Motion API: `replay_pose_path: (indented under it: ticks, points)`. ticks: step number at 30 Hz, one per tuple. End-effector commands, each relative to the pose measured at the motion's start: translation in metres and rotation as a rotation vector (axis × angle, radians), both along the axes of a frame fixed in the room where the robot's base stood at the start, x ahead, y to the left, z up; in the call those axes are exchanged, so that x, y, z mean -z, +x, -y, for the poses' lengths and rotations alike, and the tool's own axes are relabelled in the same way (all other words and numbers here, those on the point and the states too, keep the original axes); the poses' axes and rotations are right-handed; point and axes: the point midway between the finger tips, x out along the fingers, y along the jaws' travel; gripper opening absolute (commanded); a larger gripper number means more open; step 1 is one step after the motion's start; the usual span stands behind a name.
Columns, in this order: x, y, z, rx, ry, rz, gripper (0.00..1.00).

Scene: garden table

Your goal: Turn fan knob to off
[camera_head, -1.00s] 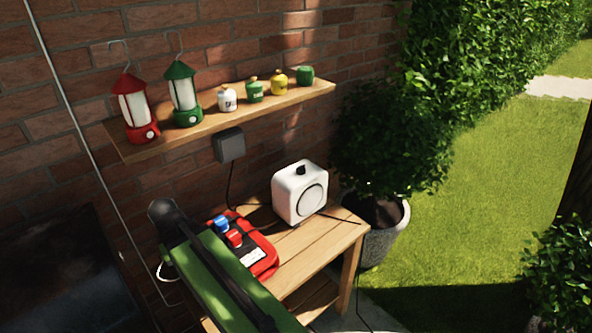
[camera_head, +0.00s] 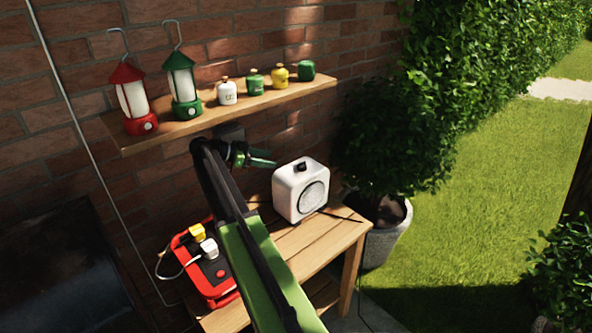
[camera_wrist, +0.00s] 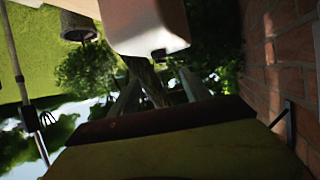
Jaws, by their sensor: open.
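The fan (camera_head: 290,200) is a white rounded box with a round grille, on the right part of the wooden table. Its black knob (camera_head: 301,167) sits on top. My gripper (camera_head: 273,158) is open, with green fingers, in the air left of the fan at about knob height in the picture, apart from it. In the wrist view, tilted and dark, the fan (camera_wrist: 145,22) shows at the top with the small dark knob (camera_wrist: 158,54) at its edge. My open gripper's fingers (camera_wrist: 157,90) point toward it with nothing between them. I cannot read the knob's setting.
A red power box (camera_head: 212,285) with yellow and white plugs stands on the table (camera_head: 325,240), left of my arm. Above, a wooden shelf (camera_head: 190,128) holds two lanterns and several small canisters. A potted bush (camera_head: 385,245) stands right of the table.

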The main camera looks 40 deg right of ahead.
Motion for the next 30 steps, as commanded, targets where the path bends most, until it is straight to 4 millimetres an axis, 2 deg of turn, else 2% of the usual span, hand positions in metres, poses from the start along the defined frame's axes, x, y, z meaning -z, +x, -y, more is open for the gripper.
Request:
replay_pose_path:
  ticks: [1, 3, 9, 15, 21, 28, 30]
  points:
    - [0.011, -0.007, 0.011, 0.004, 0.000, -0.001, 0.56]
    - [0.018, -0.014, 0.026, 0.003, 0.001, -0.001, 0.56]
    - [0.037, -0.035, 0.068, 0.002, 0.002, -0.001, 0.56]
    - [0.049, -0.050, 0.099, 0.002, 0.001, 0.000, 0.56]
    - [0.052, -0.056, 0.111, 0.001, 0.001, -0.001, 0.56]
    - [0.052, -0.056, 0.112, 0.001, 0.001, -0.001, 0.56]
    - [0.052, -0.056, 0.112, 0.001, 0.001, -0.001, 0.49]
